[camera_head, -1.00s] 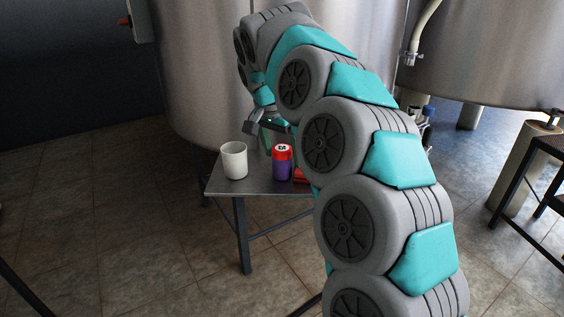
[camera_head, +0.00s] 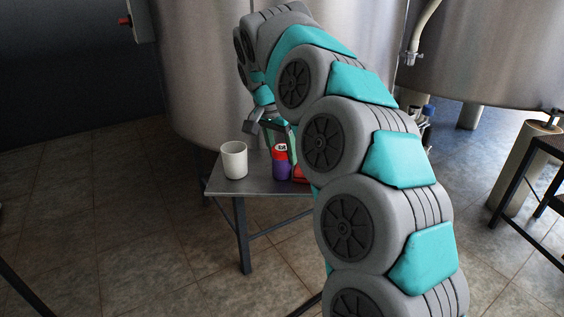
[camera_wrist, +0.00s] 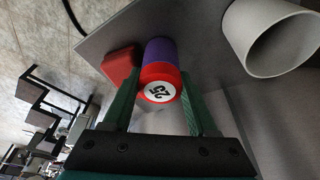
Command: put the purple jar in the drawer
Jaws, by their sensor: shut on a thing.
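The purple jar (camera_head: 281,170) has a red lid with a white numbered label. It stands on the small grey table, and it also shows in the wrist view (camera_wrist: 160,50) with its lid towards the camera. My gripper (camera_wrist: 160,84) has its green fingers on either side of the jar's lid end and is shut on it. In the head view my gripper (camera_head: 278,139) is at the jar's top, partly hidden by my arm. No drawer can be made out in either view.
A white cup (camera_head: 234,161) stands on the table (camera_head: 262,184) left of the jar. A red object (camera_wrist: 121,64) lies close beside the jar, partly hidden by my arm in the head view. A large steel tank (camera_head: 195,80) rises behind the table.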

